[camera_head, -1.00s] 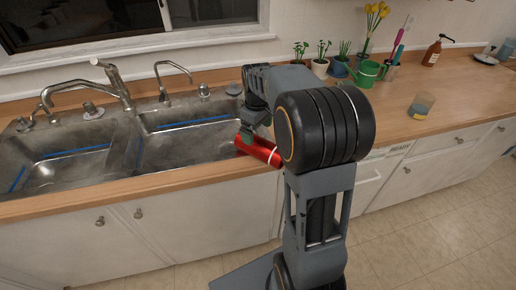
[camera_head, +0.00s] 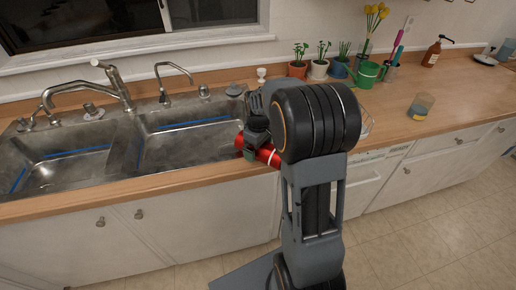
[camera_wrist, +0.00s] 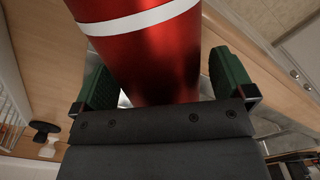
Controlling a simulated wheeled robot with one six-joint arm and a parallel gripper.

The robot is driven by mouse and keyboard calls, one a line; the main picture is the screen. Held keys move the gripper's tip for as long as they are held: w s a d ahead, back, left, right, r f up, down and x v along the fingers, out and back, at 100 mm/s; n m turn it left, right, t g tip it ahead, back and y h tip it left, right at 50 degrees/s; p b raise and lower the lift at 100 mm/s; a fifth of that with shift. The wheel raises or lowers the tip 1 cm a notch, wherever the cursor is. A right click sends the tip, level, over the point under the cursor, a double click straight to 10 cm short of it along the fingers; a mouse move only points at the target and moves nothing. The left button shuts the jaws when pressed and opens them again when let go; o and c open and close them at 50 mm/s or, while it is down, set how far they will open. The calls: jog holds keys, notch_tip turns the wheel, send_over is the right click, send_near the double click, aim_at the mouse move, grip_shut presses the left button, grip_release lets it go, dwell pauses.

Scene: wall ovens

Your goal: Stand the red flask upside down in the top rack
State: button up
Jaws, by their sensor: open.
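The red flask (camera_head: 270,157) with a white band lies on its side by the front edge of the counter, just right of the sink. My gripper (camera_head: 255,147) is at the flask, partly covering it, and my arm hides its right end. In the wrist view the flask (camera_wrist: 150,55) fills the space between the green fingers of my gripper (camera_wrist: 163,80). The fingers are open, one on each side of it, with a gap at the right finger. No top rack can be made out.
The double sink (camera_head: 190,140) with its faucet (camera_head: 115,85) is at the left. Potted plants (camera_head: 318,68), a green watering can (camera_head: 367,73) and a pump bottle (camera_head: 432,52) stand at the back.

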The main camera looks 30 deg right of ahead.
jog(key=c, duration=1.2)
jog(key=shift+r, duration=0.1)
jog(key=shift+c, duration=0.2)
